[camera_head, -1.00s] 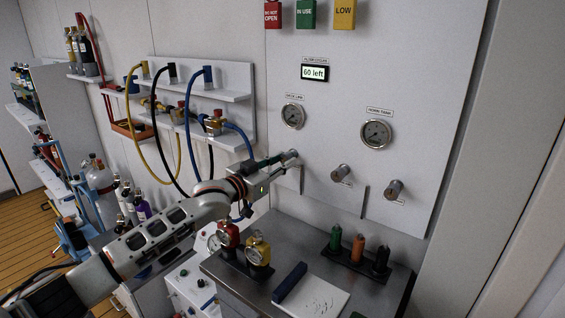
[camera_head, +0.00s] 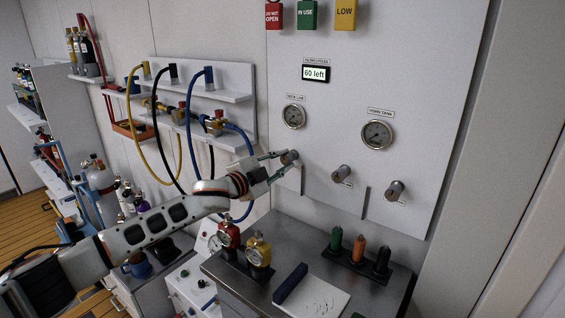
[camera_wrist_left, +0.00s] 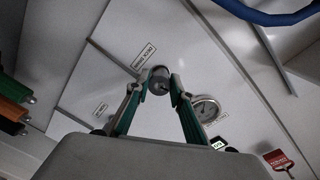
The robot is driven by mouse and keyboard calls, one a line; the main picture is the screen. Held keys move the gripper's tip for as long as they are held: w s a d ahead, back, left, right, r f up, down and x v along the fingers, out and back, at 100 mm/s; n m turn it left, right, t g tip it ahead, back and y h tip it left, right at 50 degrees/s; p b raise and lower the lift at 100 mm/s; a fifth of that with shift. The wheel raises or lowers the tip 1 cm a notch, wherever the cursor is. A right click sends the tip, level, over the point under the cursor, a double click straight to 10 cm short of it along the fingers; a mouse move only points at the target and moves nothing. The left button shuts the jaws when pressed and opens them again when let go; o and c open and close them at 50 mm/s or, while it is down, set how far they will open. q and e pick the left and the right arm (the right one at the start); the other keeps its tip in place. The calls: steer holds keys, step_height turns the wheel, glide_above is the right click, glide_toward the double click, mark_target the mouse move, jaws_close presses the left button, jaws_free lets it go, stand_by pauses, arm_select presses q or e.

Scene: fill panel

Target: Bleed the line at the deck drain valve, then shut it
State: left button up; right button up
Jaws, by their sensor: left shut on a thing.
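The deck drain valve is the leftmost grey round knob (camera_head: 290,157) on the white wall panel, below the deck line gauge (camera_head: 293,117). My left gripper (camera_head: 281,161) reaches it from the left with a finger on either side. In the left wrist view the knob (camera_wrist_left: 159,78) sits between the fingertips of the left gripper (camera_wrist_left: 156,87), beside a label that seems to read deck drain. The gripper is shut on it. The gauge's needle is too small to read surely. A display above it (camera_head: 315,73) reads "60 left". My right gripper is out of view.
Two more knobs (camera_head: 341,173) (camera_head: 395,190) and the horn tank gauge (camera_head: 377,134) are to the right. Coloured tags (camera_head: 307,14) hang above. Below is a grey bench (camera_head: 235,281) with gauges, a notepad and coloured bottles. Hoses (camera_head: 225,128) hang behind my wrist.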

arm_select(q)
steer(key=shift+m, duration=1.4)
steer(key=o, duration=1.1)
steer(key=shift+a, duration=0.1)
steer(key=v, duration=1.2)
steer(key=shift+s, duration=0.1)
